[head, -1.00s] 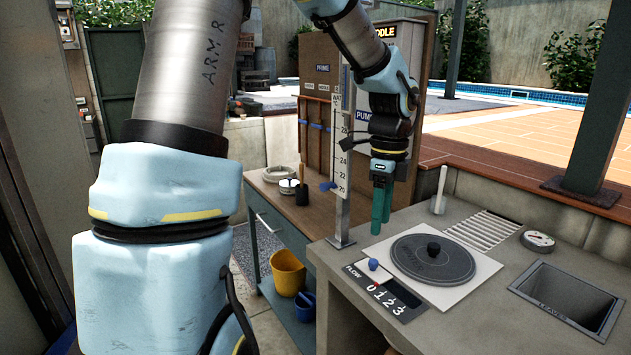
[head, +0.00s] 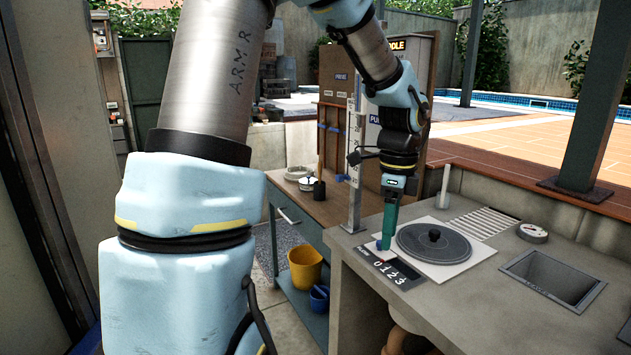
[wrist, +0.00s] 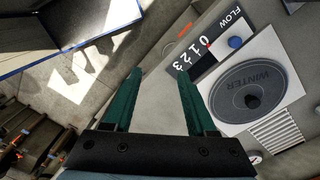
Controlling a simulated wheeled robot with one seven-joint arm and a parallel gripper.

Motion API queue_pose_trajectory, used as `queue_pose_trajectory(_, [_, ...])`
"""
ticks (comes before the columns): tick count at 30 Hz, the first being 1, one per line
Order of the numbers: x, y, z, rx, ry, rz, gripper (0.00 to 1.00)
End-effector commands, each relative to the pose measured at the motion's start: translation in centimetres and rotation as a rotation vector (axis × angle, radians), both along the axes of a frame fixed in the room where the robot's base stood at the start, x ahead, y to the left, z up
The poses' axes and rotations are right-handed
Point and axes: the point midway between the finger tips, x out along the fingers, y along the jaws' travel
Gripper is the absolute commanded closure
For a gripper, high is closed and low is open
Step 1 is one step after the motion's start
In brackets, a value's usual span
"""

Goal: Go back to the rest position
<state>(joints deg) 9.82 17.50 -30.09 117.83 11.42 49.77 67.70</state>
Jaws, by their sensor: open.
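I cannot tell the exact height of the fingertips above the counter.
A measuring post (head: 355,160) stands just left of my gripper. A wooden bench (head: 325,208) with a yellow bucket (head: 305,267) below is farther left.

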Motion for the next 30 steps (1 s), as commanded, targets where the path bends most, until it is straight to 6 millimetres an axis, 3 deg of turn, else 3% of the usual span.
queue_pose_trajectory(11, [-0.1,6.5,-1.4,-0.002,-0.044,0.513,0.43])
queue_pose_trajectory(17, [-1.1,12.6,-2.5,-0.027,-0.082,1.018,0.43])
queue_pose_trajectory(21, [-2.7,17.4,-3.2,-0.071,-0.109,1.471,0.43])
queue_pose_trajectory(24, [-3.7,19.7,-3.6,-0.102,-0.119,1.708,0.43])
queue_pose_trajectory(30, [-4.6,21.2,-3.9,-0.129,-0.123,1.896,0.43])
